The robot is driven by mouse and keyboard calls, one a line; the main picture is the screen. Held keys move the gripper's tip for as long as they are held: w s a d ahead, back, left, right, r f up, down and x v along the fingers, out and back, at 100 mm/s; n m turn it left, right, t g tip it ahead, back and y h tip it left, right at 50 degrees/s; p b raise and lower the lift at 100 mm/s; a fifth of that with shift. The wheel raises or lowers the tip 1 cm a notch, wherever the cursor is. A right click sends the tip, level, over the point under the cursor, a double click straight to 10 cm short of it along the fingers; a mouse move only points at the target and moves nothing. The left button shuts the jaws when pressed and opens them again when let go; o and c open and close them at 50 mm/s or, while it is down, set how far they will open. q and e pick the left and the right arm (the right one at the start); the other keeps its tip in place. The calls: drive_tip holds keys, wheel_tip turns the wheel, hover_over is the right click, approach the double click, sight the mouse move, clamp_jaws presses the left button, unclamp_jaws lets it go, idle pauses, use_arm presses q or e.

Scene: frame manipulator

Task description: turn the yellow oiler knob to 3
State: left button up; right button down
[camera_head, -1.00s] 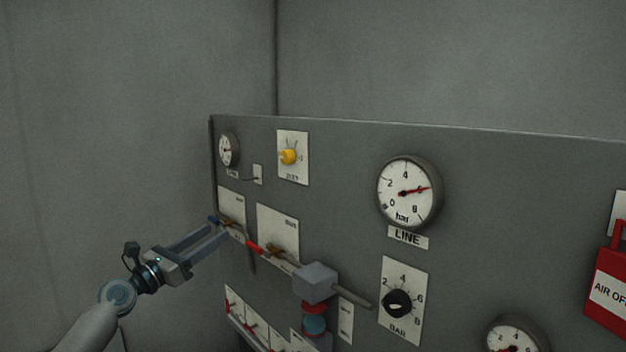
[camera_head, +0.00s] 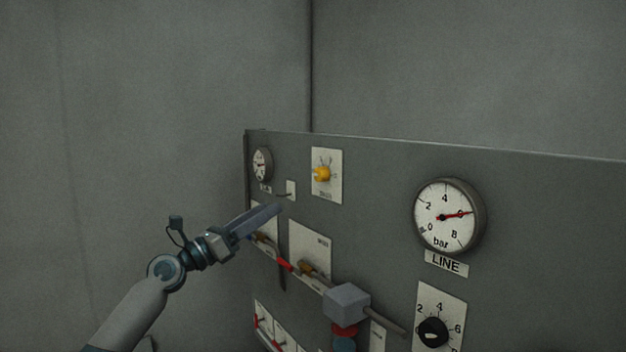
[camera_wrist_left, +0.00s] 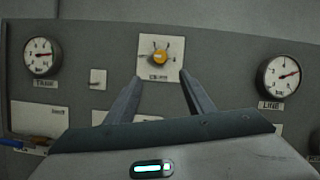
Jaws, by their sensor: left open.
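The yellow oiler knob (camera_head: 322,174) sits on a white scale plate (camera_head: 334,192) on the upper part of the grey panel. In the left wrist view the knob (camera_wrist_left: 160,56) shows above and between my fingertips, with its plate around it. The plate's numbers are too small to read surely. My left gripper (camera_head: 278,209) is open and empty, below and to the left of the knob in the head view, and apart from it. In the left wrist view the left gripper (camera_wrist_left: 162,80) has its two fingers spread. My right gripper is not in view.
A small gauge (camera_head: 262,164) and a small switch (camera_head: 290,189) are left of the knob. The LINE gauge (camera_head: 447,215) and a black BAR knob (camera_head: 433,332) are to the right. Levers with a red handle (camera_head: 284,265) and a grey block (camera_head: 346,302) stick out below.

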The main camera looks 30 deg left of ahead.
sight(317, 178)
use_arm(q)
drive_tip(key=p+x, duration=0.5)
drive_tip(key=x, duration=0.9)
drive_tip(key=shift+r, duration=0.15)
drive_tip(key=shift+p+x, duration=0.35)
drive_tip(key=shift+x, duration=0.55)
drive_tip(key=shift+d+f, duration=0.1)
drive_tip(key=shift+f, duration=0.1)
drive_tip(key=shift+c, duration=0.7)
drive_tip(key=c, duration=0.9)
